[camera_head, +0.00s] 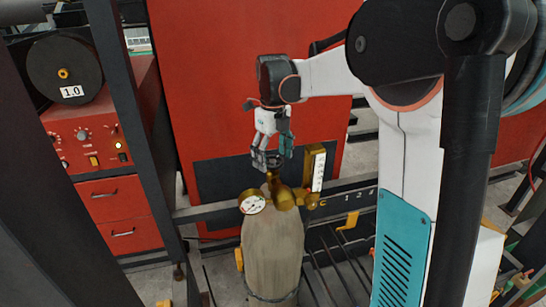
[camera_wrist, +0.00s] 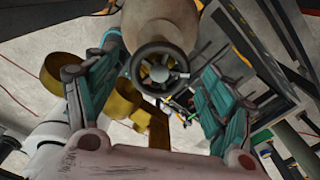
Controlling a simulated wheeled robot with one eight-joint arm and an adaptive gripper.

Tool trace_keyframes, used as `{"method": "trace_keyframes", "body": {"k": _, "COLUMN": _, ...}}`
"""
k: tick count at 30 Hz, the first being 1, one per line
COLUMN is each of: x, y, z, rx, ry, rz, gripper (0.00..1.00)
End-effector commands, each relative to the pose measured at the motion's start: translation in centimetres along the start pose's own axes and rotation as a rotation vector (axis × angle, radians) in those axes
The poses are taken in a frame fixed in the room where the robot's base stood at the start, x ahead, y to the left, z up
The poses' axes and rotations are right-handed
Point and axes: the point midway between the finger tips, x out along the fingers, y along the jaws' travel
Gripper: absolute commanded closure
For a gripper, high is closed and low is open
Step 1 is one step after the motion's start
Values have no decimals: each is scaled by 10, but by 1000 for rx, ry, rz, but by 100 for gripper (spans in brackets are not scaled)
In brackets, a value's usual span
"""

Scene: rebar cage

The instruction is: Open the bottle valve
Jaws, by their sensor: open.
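The gas bottle (camera_head: 272,247) stands upright, pale and worn, with a brass valve body and a round gauge (camera_head: 253,202) on top. The bottle valve's dark spoked handwheel (camera_wrist: 160,70) sits between my gripper's spread fingers in the wrist view, apart from both. In the head view my gripper (camera_head: 270,160) is just above the valve, pointing down, and partly hides the handwheel. My gripper is open, with teal-padded fingers left and right of the wheel, and it holds nothing. Part of the bottle's shoulder (camera_wrist: 165,22) shows behind the wheel.
A brass flow meter (camera_head: 317,172) stands close on the right of the valve. A red cabinet (camera_head: 225,90) is right behind. A red welding unit (camera_head: 95,140) with a wire spool (camera_head: 63,75) is at the left, behind a dark post (camera_head: 135,120). Metal bars lie right of the bottle.

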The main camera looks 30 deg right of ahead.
Motion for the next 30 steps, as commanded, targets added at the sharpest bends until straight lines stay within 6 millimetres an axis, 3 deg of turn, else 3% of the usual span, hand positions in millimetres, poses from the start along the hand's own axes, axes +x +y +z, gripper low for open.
{"method": "trace_keyframes", "body": {"k": 13, "x": 11, "y": 0, "z": 0, "rx": 0, "ry": 0, "rz": 0, "gripper": 24}}
{"method": "trace_keyframes", "body": {"k": 14, "x": 11, "y": 0, "z": 0, "rx": 0, "ry": 0, "rz": 0, "gripper": 27}}
{"method": "trace_keyframes", "body": {"k": 18, "x": 11, "y": 0, "z": 0, "rx": 0, "ry": 0, "rz": 0, "gripper": 58}}
{"method": "trace_keyframes", "body": {"k": 20, "x": 11, "y": 0, "z": 0, "rx": 0, "ry": 0, "rz": 0, "gripper": 69}}
{"method": "trace_keyframes", "body": {"k": 30, "x": 12, "y": 0, "z": 0, "rx": -27, "ry": 0, "rz": 0, "gripper": 69}}
